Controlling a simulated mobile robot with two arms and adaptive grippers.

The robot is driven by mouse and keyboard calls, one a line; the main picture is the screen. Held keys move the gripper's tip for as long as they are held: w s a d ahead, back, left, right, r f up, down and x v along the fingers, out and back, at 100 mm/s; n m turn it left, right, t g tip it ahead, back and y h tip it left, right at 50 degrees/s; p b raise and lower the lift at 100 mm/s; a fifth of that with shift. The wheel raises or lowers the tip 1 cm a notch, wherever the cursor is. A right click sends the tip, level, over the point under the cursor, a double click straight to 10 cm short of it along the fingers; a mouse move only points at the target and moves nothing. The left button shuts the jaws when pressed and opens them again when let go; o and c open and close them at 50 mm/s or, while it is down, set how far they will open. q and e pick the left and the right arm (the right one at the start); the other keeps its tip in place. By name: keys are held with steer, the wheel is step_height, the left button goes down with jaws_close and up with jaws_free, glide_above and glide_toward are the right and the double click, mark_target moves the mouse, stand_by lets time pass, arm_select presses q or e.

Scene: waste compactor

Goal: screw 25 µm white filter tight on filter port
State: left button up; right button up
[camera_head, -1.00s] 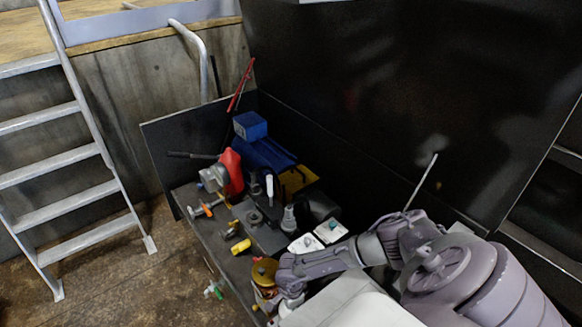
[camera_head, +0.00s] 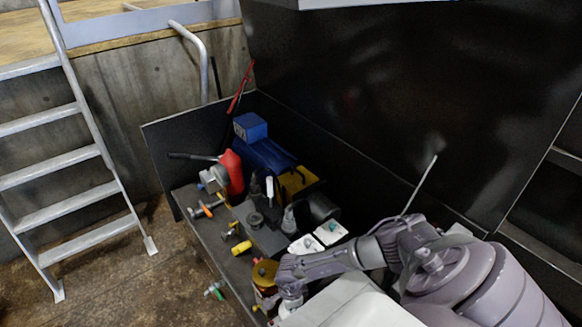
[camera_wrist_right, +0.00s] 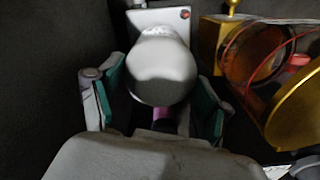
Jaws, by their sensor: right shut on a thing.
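The white filter (camera_wrist_right: 162,68) is a smooth white cylinder with a rounded end in the right wrist view. My right gripper (camera_wrist_right: 156,103) is shut on it, with green-padded fingers on its left and right sides. A pale plate or block (camera_wrist_right: 183,15) with a small reddish dot is right behind the filter. The filter hides the joint, so I cannot tell the port or how tightly the filter sits. In the head view my right gripper (camera_head: 290,291) points down at the bench's near end, with a bit of white below it. My left gripper is out of view.
The bench also carries white blocks (camera_head: 331,232), a red bottle (camera_head: 232,171) and a blue machine (camera_head: 262,153). A dark wall (camera_head: 400,100) stands behind.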

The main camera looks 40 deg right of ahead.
steer(key=m, duration=0.2)
steer(key=shift+a+r+m+p, duration=0.1)
steer(key=shift+m+p, duration=0.2)
steer(key=shift+p, duration=0.1)
steer(key=shift+m, duration=0.7)
steer(key=shift+m+p, duration=0.3)
steer(key=o, duration=1.2)
steer(key=shift+o, duration=0.2)
step_height(320, 180, up, 7)
steer(key=p, duration=0.6)
